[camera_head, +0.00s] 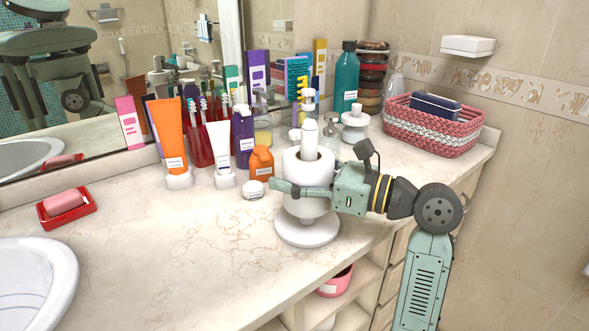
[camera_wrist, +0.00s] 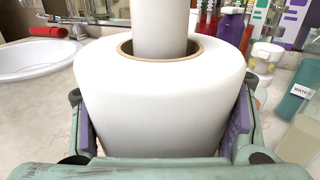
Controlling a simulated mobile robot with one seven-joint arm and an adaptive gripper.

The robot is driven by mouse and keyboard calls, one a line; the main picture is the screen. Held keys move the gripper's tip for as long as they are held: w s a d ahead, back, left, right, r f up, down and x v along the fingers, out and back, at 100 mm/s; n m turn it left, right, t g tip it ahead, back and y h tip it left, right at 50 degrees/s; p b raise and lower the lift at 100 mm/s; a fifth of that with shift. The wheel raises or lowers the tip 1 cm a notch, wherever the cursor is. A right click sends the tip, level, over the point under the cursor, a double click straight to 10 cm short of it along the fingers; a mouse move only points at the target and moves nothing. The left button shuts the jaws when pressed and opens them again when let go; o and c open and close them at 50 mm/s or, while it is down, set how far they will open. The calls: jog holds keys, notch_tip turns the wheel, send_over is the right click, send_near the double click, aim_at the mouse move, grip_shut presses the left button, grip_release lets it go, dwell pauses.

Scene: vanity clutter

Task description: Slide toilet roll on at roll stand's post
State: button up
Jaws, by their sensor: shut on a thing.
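The white toilet roll (camera_head: 305,170) is around the post (camera_head: 310,138) of the white roll stand, whose top sticks up through the roll's core. The roll is upright, and its lower end is a little above the stand's round base (camera_head: 307,233). In the wrist view the roll (camera_wrist: 155,105) fills the middle, with the post (camera_wrist: 158,25) rising through its brown cardboard core. My gripper (camera_head: 300,190) is shut on the roll, with a finger on each side. The roll's far side is hidden in the wrist view.
An orange tube (camera_head: 170,128), a white tube (camera_head: 220,150) and an orange bottle (camera_head: 261,163) stand left of the stand. A white pump bottle (camera_head: 355,125) and a woven basket (camera_head: 432,128) are behind right. The counter's front left is clear, beside the sink (camera_head: 35,285).

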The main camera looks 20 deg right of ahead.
aim_at(329, 200)
jog(key=shift+f+b, duration=0.5)
jog(key=shift+f, duration=1.4)
jog(key=o, duration=1.3)
jog(key=shift+c, duration=0.2)
jog(key=v, duration=1.2)
jog(key=shift+r, duration=0.1)
